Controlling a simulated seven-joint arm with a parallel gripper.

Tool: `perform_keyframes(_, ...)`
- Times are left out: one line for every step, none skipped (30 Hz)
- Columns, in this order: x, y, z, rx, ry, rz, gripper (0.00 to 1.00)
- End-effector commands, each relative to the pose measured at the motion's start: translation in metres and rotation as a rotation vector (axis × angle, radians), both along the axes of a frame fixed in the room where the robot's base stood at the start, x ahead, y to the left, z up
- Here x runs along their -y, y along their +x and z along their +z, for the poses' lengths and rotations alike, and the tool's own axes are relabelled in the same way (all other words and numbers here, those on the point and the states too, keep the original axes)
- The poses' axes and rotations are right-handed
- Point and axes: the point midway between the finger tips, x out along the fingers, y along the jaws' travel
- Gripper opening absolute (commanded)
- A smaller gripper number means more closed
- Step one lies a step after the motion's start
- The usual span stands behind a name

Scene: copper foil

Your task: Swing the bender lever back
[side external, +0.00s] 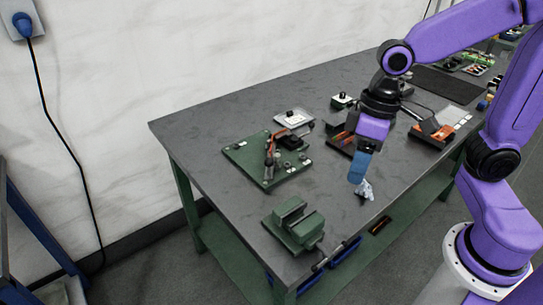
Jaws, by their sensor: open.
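The bender appears to be the green plate (250,170) on the left of the table, with small fittings on it. An upright reddish-orange and grey part (271,148), which looks like its lever, stands near the plate's middle. Its exact angle is too small to tell. My gripper (364,193) is open and points down over the front of the table, to the right of the green plate and apart from it. I see nothing held in it.
A green vise (294,225) stands at the table's front edge, left of my gripper. A small clear-topped box (293,119) sits behind the plate. An orange and black tool (432,131) lies to the right. The table's (205,125) far left corner is bare.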

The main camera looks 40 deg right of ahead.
Motion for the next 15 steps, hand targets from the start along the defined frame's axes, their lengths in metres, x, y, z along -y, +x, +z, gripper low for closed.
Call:
perform_keyframes(-0.003,0.02,0.002,-0.007,0.015,-0.091,0.53)
perform_keyframes(-0.005,0.031,0.004,-0.011,0.027,-0.147,0.53)
perform_keyframes(-0.006,0.046,0.006,-0.016,0.043,-0.218,0.53)
perform_keyframes(-0.006,0.057,0.007,-0.02,0.053,-0.273,0.53)
perform_keyframes(-0.006,0.068,0.008,-0.024,0.065,-0.328,0.53)
perform_keyframes(-0.006,0.084,0.01,-0.029,0.08,-0.399,0.53)
perform_keyframes(-0.005,0.096,0.011,-0.033,0.092,-0.455,0.53)
perform_keyframes(-0.003,0.107,0.012,-0.035,0.106,-0.508,0.53)
perform_keyframes(0.0,0.123,0.013,-0.04,0.122,-0.579,0.53)
perform_keyframes(0.002,0.134,0.014,-0.044,0.133,-0.632,0.53)
perform_keyframes(0.005,0.145,0.015,-0.047,0.146,-0.683,0.53)
perform_keyframes(0.01,0.159,0.016,-0.051,0.161,-0.747,0.53)
perform_keyframes(0.013,0.169,0.017,-0.052,0.173,-0.792,0.53)
perform_keyframes(0.017,0.178,0.017,-0.056,0.183,-0.834,0.53)
perform_keyframes(0.021,0.189,0.018,-0.058,0.197,-0.884,0.53)
